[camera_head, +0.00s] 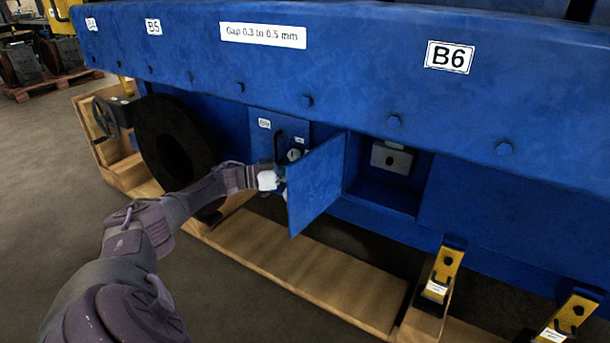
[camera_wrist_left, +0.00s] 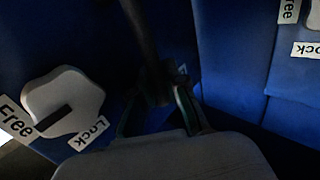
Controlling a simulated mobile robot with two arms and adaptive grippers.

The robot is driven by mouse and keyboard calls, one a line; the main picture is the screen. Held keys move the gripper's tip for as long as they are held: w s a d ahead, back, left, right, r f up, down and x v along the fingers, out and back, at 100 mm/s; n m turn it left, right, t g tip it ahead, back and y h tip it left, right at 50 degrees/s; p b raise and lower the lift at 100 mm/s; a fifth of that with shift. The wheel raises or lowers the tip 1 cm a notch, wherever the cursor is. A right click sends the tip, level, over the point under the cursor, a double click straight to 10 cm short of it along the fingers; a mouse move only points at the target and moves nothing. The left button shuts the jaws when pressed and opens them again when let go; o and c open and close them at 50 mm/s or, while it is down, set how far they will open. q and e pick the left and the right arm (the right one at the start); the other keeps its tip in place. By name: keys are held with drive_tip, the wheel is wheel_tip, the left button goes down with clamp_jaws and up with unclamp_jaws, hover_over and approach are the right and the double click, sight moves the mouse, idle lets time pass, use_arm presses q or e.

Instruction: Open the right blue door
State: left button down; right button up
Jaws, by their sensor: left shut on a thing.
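The right blue door (camera_head: 316,183) stands swung out from the blue machine, with its plain inner face toward me. To its right is the open recess (camera_head: 383,196), with a grey box (camera_head: 391,158) inside. My left gripper (camera_head: 279,174) is at the far left side of this door, partly hidden by the door's edge. In the left wrist view its fingers (camera_wrist_left: 160,112) are shut on a dark bar handle (camera_wrist_left: 143,35). Which panel the handle sits on is hard to tell. A white knob (camera_wrist_left: 62,100) with Free and Lock labels is beside it. My right gripper is not in view.
A closed blue panel (camera_head: 263,126) with a label is left of the door. A dark round wheel (camera_head: 172,142) is farther left. Wooden skids (camera_head: 290,270) and yellow brackets (camera_head: 441,273) lie below. Open floor (camera_head: 60,190) is at the left.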

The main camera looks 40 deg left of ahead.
use_arm(q)
drive_tip(key=shift+a, duration=0.1)
idle(0.3)
drive_tip(key=c, duration=1.2)
unclamp_jaws()
drive_tip(key=v, duration=1.2)
drive_tip(key=shift+r, duration=0.1)
